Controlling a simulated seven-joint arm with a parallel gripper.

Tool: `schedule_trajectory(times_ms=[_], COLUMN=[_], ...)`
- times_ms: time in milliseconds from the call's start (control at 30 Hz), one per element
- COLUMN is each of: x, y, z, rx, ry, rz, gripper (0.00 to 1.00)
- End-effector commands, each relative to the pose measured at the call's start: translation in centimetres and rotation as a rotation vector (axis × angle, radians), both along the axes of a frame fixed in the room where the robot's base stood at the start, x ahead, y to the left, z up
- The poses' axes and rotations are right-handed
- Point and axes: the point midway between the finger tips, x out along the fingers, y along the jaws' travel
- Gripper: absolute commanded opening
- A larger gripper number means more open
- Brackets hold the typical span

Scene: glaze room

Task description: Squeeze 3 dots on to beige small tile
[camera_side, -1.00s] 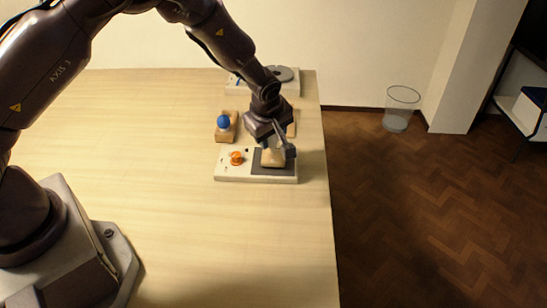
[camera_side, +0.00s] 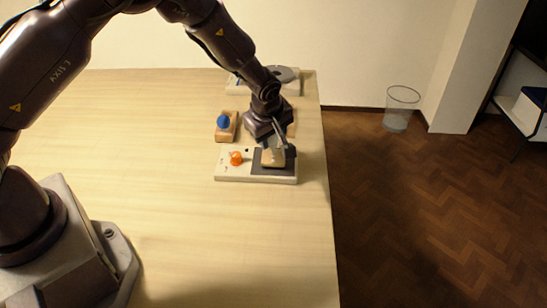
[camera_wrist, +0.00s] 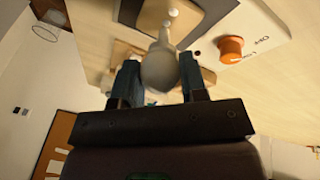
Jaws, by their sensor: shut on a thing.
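My gripper (camera_wrist: 160,80) is shut on a pale squeeze bulb (camera_wrist: 158,68), one blue-grey finger on each side. The bulb's narrow nozzle points at the beige small tile (camera_wrist: 150,18). A small pale round spot shows on the tile by the nozzle's tip; I cannot tell whether they touch. In the side view, my gripper (camera_side: 278,146) is just above the tile (camera_side: 270,161), which lies on the dark square plate of a white unit (camera_side: 232,176). My fingers mostly hide the bulb there and partly cover the tile.
An orange knob (camera_side: 236,158) sits on the unit's left part. Behind it, a blue bulb (camera_side: 222,121) rests on a wooden block (camera_side: 227,138). A white device with a grey disc (camera_side: 283,73) stands at the back.

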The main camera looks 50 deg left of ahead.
Motion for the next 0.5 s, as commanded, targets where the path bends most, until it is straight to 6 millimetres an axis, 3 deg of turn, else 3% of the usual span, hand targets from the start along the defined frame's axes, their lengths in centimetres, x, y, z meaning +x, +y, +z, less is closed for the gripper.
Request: schedule_trajectory(times_ms=[500], x=[0.59], y=[0.62], z=[0.10], rx=[0.000], ry=[0.000], rz=[0.001], gripper=[0.33])
